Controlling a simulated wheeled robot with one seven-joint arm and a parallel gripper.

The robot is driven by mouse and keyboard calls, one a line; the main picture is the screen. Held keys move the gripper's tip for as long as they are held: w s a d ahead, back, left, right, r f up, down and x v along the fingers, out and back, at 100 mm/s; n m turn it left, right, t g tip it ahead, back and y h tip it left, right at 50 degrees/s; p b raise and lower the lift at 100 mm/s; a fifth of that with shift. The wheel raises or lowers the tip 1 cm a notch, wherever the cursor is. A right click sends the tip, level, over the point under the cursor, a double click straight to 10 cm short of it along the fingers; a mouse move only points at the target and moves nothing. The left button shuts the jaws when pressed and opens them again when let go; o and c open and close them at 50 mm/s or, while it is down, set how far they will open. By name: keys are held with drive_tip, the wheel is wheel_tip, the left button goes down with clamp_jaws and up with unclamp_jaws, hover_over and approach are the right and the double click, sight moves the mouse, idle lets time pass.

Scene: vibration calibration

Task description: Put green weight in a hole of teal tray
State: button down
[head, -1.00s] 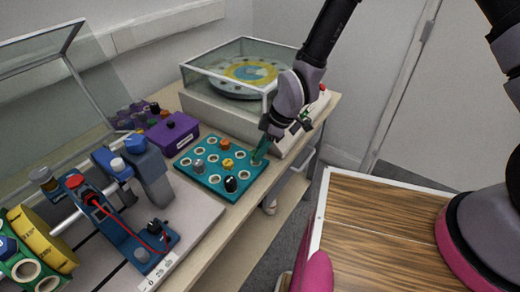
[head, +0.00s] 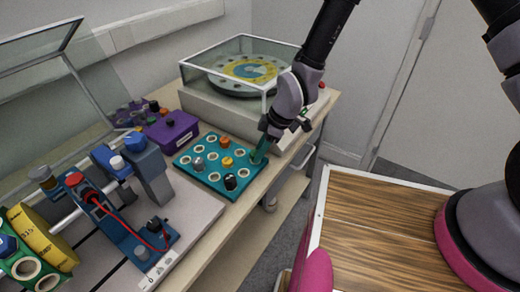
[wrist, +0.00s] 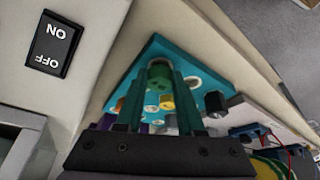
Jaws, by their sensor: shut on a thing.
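The teal tray (head: 208,186) lies on the bench with rows of white-rimmed holes; it also shows in the wrist view (wrist: 190,57). It holds a grey weight (head: 198,164), an orange weight (head: 225,142), a yellow weight (head: 227,162) and a black weight (head: 231,183); several holes are empty. My gripper (head: 259,156) points down at the tray's right corner. In the wrist view, its fingers (wrist: 160,98) are shut on the green weight (wrist: 159,74). I cannot tell whether the weight's base is inside the corner hole; the fingers hide it in the head view.
A glass-covered machine (head: 243,93) stands right behind the tray, close to my gripper. A purple box (head: 172,133) is at the tray's left. A blue rig with red cables (head: 110,215) stands at the front left. The bench edge runs close by on the right.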

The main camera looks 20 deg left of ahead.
drive_tip(key=shift+f, duration=0.4)
drive_tip(key=shift+c, duration=2.2)
unclamp_jaws()
drive_tip(key=v, duration=1)
drive_tip(key=shift+r, duration=0.35)
drive_tip(key=shift+d, duration=0.15)
